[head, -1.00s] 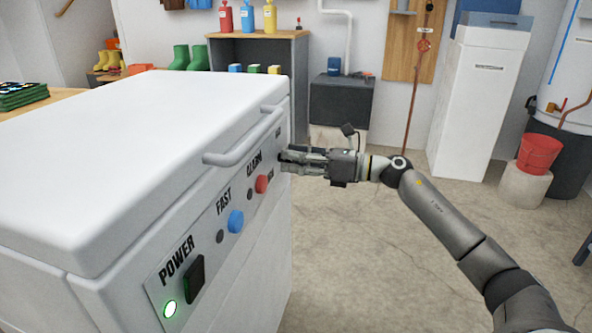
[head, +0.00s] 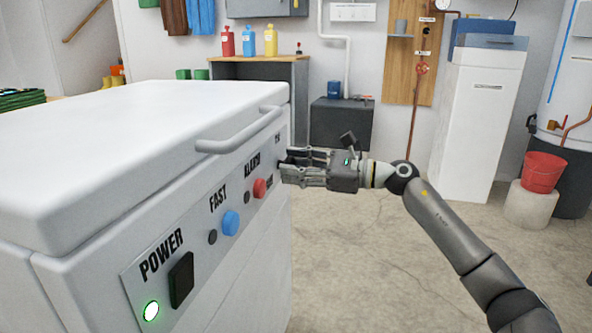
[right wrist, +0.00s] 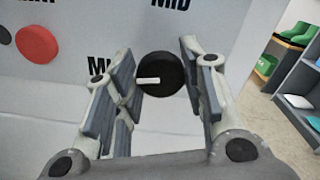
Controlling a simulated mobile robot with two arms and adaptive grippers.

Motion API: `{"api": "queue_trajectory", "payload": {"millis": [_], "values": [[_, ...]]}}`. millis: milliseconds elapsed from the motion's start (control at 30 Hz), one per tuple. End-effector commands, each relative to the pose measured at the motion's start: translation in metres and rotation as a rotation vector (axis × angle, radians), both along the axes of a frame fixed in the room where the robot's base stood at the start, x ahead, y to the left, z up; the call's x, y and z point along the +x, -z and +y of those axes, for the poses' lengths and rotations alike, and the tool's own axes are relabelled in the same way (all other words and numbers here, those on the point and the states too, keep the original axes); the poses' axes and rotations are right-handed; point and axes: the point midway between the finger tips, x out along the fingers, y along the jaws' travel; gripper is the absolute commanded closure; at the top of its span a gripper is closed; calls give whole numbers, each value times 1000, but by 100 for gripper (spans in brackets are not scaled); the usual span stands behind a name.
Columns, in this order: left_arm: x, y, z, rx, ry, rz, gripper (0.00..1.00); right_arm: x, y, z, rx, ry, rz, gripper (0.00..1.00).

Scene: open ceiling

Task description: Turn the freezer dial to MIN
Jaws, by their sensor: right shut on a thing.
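The white chest freezer (head: 150,112) fills the left of the head view. Its black round dial (right wrist: 162,75) shows in the right wrist view, with a white pointer lying nearly level on its left half, towards a partly hidden label (right wrist: 97,67) that begins "MI". The label "MID" (right wrist: 170,3) is above the dial. My right gripper (head: 284,169) is at the far end of the freezer's front panel. Its fingers (right wrist: 160,84) are shut on the dial, one on each side. In the head view the gripper hides the dial. My left gripper is not in view.
The panel also carries a red button (head: 260,188), a blue button (head: 230,223), a black power switch (head: 181,279) and a lit green lamp (head: 151,310). The lid handle (head: 240,140) juts out above the gripper. Open concrete floor (head: 350,260) lies right of the freezer.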

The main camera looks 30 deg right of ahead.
Motion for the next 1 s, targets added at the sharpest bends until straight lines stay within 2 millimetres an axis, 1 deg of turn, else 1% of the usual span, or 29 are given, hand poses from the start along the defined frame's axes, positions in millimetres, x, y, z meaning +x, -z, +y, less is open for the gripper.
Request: {"api": "queue_trajectory", "payload": {"millis": [33, 367, 400, 533, 567, 867, 1000], "values": [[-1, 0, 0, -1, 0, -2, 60, 0, 2, 0, -6, -1, 1, 86], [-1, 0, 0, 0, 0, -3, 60, 0, 2, 0, -7, -1, 0, 86], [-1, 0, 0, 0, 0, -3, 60, 0, 2, 0, -7, -1, 0, 60], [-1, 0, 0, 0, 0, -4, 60, 0, 1, 0, -6, -1, -1, 43], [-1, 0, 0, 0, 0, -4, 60, 0, 1, 0, -6, 0, -1, 40], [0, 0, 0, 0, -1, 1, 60, 0, 0, 0, -4, 0, -3, 40], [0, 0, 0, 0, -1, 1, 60, -5, 2, -5, -5, 1, 0, 40]]}}
